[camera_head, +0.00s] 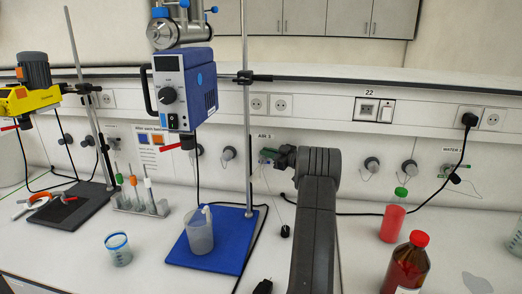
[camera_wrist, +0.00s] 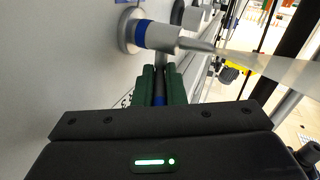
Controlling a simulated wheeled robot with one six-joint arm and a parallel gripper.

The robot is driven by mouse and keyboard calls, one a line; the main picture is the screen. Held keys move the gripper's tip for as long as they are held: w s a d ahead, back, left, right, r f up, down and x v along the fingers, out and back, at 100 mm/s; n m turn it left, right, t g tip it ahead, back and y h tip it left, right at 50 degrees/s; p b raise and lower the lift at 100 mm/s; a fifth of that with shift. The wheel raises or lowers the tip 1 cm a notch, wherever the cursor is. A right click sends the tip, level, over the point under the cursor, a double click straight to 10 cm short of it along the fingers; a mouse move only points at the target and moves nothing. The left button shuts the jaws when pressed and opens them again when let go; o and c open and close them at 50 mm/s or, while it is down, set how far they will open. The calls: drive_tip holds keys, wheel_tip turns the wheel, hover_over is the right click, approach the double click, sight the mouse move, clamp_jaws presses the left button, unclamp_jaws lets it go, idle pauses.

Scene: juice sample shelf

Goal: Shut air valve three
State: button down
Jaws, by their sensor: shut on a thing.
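Air valve three is on the wall panel beside its label "AIR 3" (camera_head: 265,136); in the head view my gripper (camera_head: 278,157) largely hides it. In the wrist view the valve (camera_wrist: 158,36) shows as a grey body with a blue ring, set on a round wall flange, with a nozzle pointing right. My gripper (camera_wrist: 160,86) has green fingers, shut on the valve's narrow handle (camera_wrist: 159,73), which extends from the body towards my palm. Most of the handle is hidden between the fingers.
A blue overhead stirrer (camera_head: 185,88) hangs on a stand left of my arm, above a beaker (camera_head: 199,232) on a blue mat (camera_head: 232,250). A red-capped brown bottle (camera_head: 406,268) and a pink bottle (camera_head: 393,218) stand right of my arm. A shelf edge runs above.

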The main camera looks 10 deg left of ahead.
drive_tip(key=shift+g, duration=0.3)
drive_tip(key=c, duration=1.5)
unclamp_jaws()
drive_tip(key=b+v, duration=0.3)
drive_tip(key=v, duration=1)
drive_tip(key=shift+d+b, duration=0.35)
drive_tip(key=shift+d, duration=0.05)
drive_tip(key=shift+s, duration=0.1)
drive_tip(key=shift+c, duration=0.2)
